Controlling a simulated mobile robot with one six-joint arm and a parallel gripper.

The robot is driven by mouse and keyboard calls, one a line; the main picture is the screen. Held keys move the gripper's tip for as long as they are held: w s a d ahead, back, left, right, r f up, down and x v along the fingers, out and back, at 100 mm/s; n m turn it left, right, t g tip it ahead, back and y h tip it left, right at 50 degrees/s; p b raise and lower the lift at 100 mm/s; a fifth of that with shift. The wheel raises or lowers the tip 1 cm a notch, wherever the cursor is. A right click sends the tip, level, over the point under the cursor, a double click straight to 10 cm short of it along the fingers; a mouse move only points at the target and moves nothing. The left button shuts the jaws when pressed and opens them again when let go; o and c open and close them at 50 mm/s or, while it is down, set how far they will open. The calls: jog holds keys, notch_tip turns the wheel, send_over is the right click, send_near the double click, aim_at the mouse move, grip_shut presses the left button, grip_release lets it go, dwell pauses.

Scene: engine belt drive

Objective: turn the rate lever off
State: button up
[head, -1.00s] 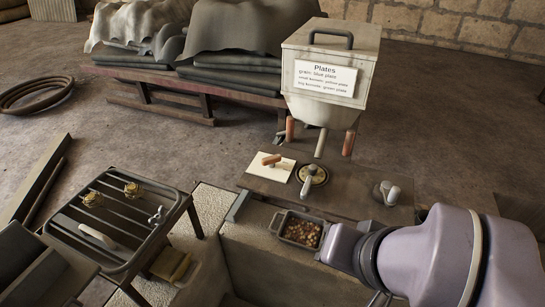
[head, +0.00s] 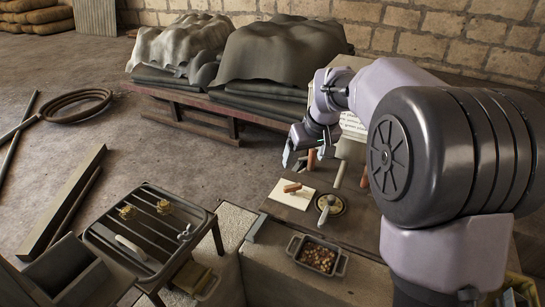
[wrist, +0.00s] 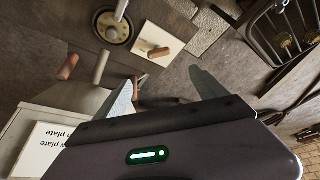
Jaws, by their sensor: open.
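Two levers sit on the brown bench top; I cannot tell which is the rate lever. One has an orange-brown handle (head: 292,188) on a pale square plate (head: 283,198). The other is a grey lever (head: 324,214) on a round brass-rimmed dial (head: 337,204). In the wrist view the orange-brown handle (wrist: 159,52) and the grey lever (wrist: 121,10) lie beyond the fingers. My gripper (head: 291,158) is open and empty, above and behind the pale plate, apart from both levers. Its two fingers also show in the wrist view (wrist: 163,90).
The labelled hopper (wrist: 48,148) stands beside my gripper, mostly hidden by my arm in the head view. Orange and pale handles (head: 340,173) hang below it. A dish of small pieces (head: 318,257) sits in front. A slatted rack (head: 150,228) stands left.

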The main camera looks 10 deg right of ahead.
aim_at(293, 185)
jog(key=b+x, duration=0.4)
jog(key=x, duration=1.3)
jog(key=shift+d+f+b, duration=0.1)
jog(key=shift+f+b, duration=0.05)
jog(key=shift+b, duration=0.15)
jog(key=c, duration=1.4)
